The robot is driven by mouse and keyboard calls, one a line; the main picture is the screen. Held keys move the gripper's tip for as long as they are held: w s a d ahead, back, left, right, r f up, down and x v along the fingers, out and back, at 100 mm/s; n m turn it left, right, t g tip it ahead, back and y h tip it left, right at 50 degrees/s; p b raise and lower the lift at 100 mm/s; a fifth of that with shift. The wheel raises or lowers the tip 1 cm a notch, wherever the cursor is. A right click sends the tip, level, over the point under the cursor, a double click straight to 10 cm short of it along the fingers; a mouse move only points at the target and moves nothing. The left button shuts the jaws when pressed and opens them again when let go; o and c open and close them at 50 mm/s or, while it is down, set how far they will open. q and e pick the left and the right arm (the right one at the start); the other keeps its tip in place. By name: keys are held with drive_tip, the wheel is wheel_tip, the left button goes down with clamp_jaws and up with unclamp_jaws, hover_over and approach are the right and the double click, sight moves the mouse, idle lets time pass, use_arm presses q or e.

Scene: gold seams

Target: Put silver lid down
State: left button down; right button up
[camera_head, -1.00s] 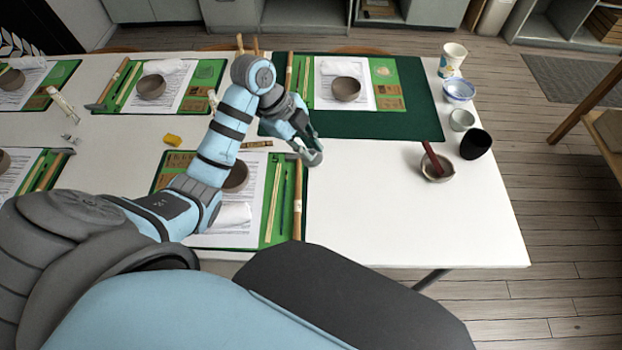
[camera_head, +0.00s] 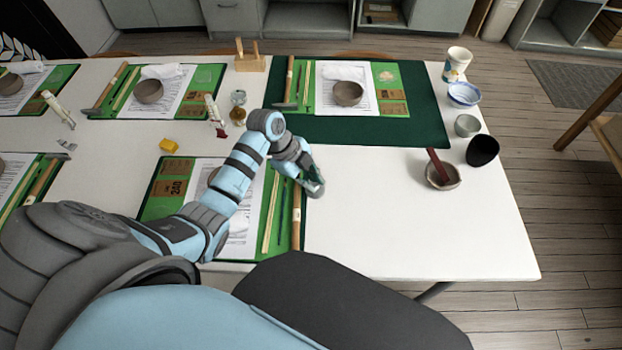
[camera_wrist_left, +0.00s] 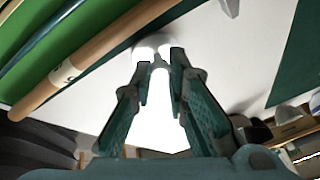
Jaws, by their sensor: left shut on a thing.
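My left gripper (camera_head: 310,180) hangs low over the white table, at the right edge of the front green mat, beside a wooden-handled tool (camera_head: 297,215). In the left wrist view the fingers (camera_wrist_left: 158,70) converge on a small, bright, washed-out piece (camera_wrist_left: 155,42), which I take to be the silver lid. The head view shows little of it, as the fingers cover it. I cannot tell whether it touches the table. My right gripper is not in view.
The table (camera_head: 400,230) is clear to the right of the gripper. A bowl with a dark red stick (camera_head: 442,175) and a black cup (camera_head: 482,150) stand further right. A dark green mat (camera_head: 425,125) lies behind. A small glass jar (camera_head: 238,97) stands behind the arm.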

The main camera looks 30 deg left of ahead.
use_arm(q)
drive_tip(key=c, duration=1.6)
unclamp_jaws()
drive_tip(key=shift+o, duration=0.2)
drive_tip(key=shift+r, duration=0.2)
drive_tip(key=p+v, duration=0.2)
drive_tip(key=v, duration=1)
drive_tip(key=shift+r+p, duration=0.25)
drive_tip(key=shift+p, duration=0.15)
